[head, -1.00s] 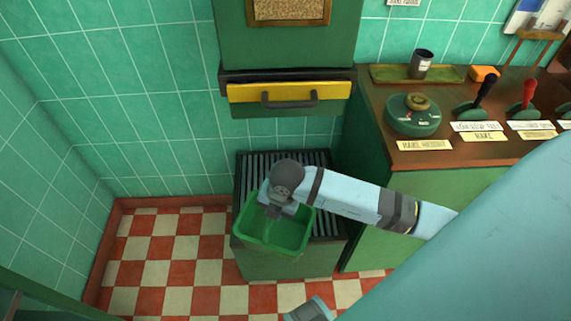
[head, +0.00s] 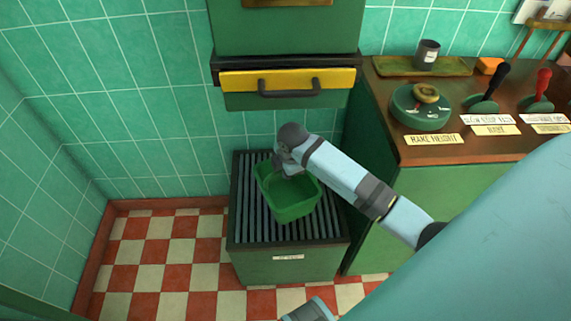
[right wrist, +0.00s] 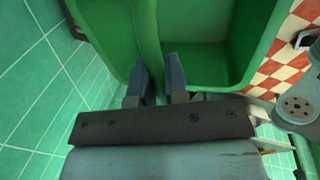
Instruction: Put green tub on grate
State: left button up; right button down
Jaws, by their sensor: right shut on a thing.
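The green tub (head: 294,209) is over the middle of the dark slatted grate (head: 250,220) in the head view. It is upright, its open side facing up. I cannot tell whether its base touches the slats. My left gripper is not in view.
A green cabinet with a yellow drawer front (head: 288,80) hangs above and behind the grate. A counter (head: 400,130) with a dial (head: 420,104) and levers stands to the right. A tiled wall is behind. The checkered floor (head: 165,250) at left is clear.

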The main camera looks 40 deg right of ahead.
jog(key=w+d, duration=0.3)
jog(key=w, duration=0.2)
jog(key=b, duration=0.3)
send_over(286, 184)
jog(key=f, duration=0.7)
jog(key=shift+w+d, duration=0.1)
jog(key=shift+w, duration=0.2)
jog(key=shift+w+f, duration=0.1)
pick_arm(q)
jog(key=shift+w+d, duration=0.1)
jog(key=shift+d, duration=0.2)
pick_arm(e)
jog(key=c, duration=1.1)
grip_release()
jog(key=shift+c, duration=0.2)
